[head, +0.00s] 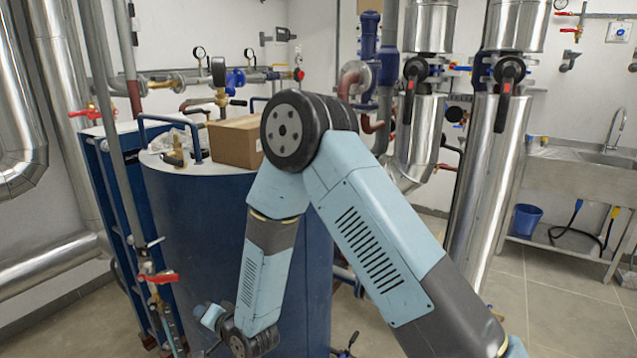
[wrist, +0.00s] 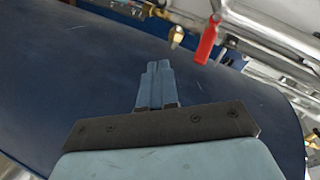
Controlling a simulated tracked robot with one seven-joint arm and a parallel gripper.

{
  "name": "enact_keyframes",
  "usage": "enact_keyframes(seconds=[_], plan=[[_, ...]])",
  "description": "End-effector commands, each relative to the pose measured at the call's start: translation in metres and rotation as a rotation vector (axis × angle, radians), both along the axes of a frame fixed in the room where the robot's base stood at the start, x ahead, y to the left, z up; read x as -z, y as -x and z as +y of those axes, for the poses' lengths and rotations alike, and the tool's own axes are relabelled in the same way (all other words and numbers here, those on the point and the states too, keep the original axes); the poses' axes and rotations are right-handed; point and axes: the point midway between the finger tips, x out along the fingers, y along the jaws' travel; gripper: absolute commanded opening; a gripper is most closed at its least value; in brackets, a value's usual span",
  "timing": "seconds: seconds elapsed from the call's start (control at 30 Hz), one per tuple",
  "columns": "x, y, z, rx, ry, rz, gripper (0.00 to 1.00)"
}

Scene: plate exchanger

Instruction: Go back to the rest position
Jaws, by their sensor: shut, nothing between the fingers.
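My gripper (wrist: 157,80) shows in the wrist view with its two blue-grey fingers together and nothing between them. Behind it is the curved dark blue wall of the tank (wrist: 60,60). I cannot tell how far the fingertips are from that wall. In the head view my arm is folded in front of the blue tank (head: 190,235), with its elbow high and its lower part hanging down.
A cardboard box (head: 236,141) sits on the tank top. A red valve handle (wrist: 207,40) and a brass fitting (wrist: 177,36) are near the fingers in the wrist view. A red-handled valve (head: 157,277) stands left of the tank. Silver pipes (head: 490,170) rise at right; open floor lies beyond.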

Motion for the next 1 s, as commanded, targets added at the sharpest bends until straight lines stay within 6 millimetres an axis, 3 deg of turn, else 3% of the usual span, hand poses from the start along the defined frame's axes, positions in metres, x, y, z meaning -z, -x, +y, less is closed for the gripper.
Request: enact_keyframes(seconds=[0.03,0.2,0.5,0.77,1.0], plan=[[-0.016,-0.013,-0.009,0.008,0.026,-0.018,0.0],[-0.054,-0.043,-0.041,0.024,0.138,-0.056,0.0],[-0.121,-0.079,-0.112,0.06,0.333,-0.098,0.0],[-0.176,-0.092,-0.184,0.094,0.496,-0.109,0.0],[-0.224,-0.085,-0.255,0.124,0.636,-0.095,0.0]])
